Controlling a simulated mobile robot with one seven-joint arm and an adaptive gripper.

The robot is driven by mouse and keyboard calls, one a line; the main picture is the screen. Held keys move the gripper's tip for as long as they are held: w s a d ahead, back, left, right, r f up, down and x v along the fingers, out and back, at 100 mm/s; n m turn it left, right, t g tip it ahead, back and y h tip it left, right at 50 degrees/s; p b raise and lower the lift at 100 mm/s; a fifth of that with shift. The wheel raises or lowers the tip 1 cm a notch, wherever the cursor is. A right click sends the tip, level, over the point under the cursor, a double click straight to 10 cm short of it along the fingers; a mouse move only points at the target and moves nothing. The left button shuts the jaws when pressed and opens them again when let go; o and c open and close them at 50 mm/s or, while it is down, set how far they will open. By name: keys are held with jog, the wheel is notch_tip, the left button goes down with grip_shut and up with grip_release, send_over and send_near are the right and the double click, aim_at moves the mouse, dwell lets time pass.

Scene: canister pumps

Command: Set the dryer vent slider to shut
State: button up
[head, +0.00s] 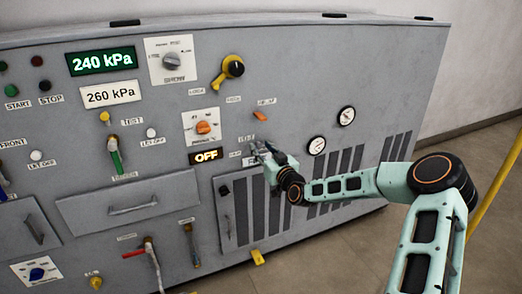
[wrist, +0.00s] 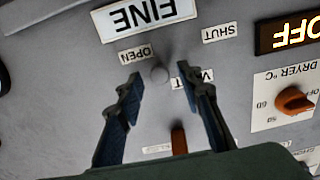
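The vent slider's round grey knob (wrist: 160,74) shows in the wrist view between my fingertips, nearer the OPEN label (wrist: 137,54) than the SHUT label (wrist: 220,32). The labels appear upside down there. A VENT label (wrist: 193,78) is partly hidden by the right finger. My gripper (wrist: 158,80) is open, with a finger on each side of the knob and a visible gap to it. In the head view my gripper (head: 262,152) is at the panel front and hides the slider.
The OFF display (head: 205,155) and orange dryer dial (head: 203,127) are left of my gripper in the head view. An orange lever (head: 260,116) is above it. The FINE sign (wrist: 150,14) is beside the slider. Gauges (head: 317,145) and vent slots (head: 340,160) lie to the right.

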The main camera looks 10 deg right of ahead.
jog(key=shift+w+a, duration=0.1)
jog(key=shift+w, duration=0.3)
grip_shut()
